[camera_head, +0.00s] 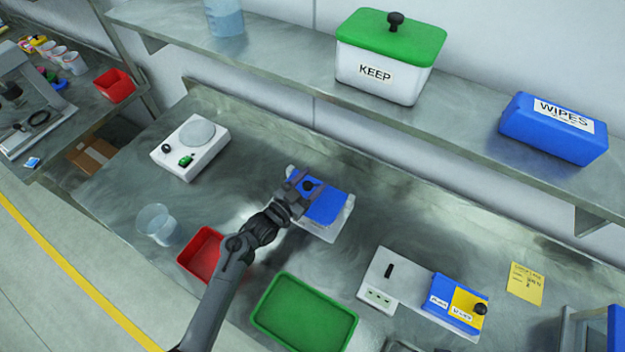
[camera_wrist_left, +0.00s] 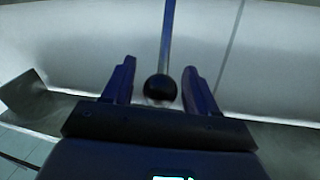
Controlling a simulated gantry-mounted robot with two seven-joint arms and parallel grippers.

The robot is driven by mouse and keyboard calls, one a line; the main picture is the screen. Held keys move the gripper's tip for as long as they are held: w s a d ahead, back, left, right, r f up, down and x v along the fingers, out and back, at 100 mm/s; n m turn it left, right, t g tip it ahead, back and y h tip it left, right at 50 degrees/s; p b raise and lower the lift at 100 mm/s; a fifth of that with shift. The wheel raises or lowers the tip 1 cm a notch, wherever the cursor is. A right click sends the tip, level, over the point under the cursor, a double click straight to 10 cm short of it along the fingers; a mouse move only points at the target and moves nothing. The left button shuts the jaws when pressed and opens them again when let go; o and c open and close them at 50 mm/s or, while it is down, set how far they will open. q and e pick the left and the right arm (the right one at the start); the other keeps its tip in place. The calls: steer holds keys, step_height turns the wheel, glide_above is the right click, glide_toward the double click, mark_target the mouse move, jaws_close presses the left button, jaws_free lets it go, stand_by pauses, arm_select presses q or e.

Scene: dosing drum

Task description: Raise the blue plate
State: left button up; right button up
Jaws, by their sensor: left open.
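The blue plate (camera_head: 328,207) lies on a pale box-like unit (camera_head: 327,232) in the middle of the bench. My left gripper (camera_head: 304,184) is over the plate's left part, with a dark knob between its fingers in the head view. In the left wrist view the fingers of my left gripper (camera_wrist_left: 160,85) are open, one on each side of a round black knob (camera_wrist_left: 160,88). Gaps show on both sides of the knob. I cannot tell how high the fingertips are above the plate. My right gripper is not in view.
A red tray (camera_head: 203,254) and a green tray (camera_head: 305,308) lie near my left arm. A clear beaker (camera_head: 156,224) and a white scale (camera_head: 196,146) stand to the left. A switch box (camera_head: 380,282) stands right. A shelf (camera_head: 290,80) runs behind, above the bench.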

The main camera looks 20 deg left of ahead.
arm_select(q)
steer(key=shift+w+d, duration=0.15)
steer(key=shift+w, duration=0.2)
jaws_close()
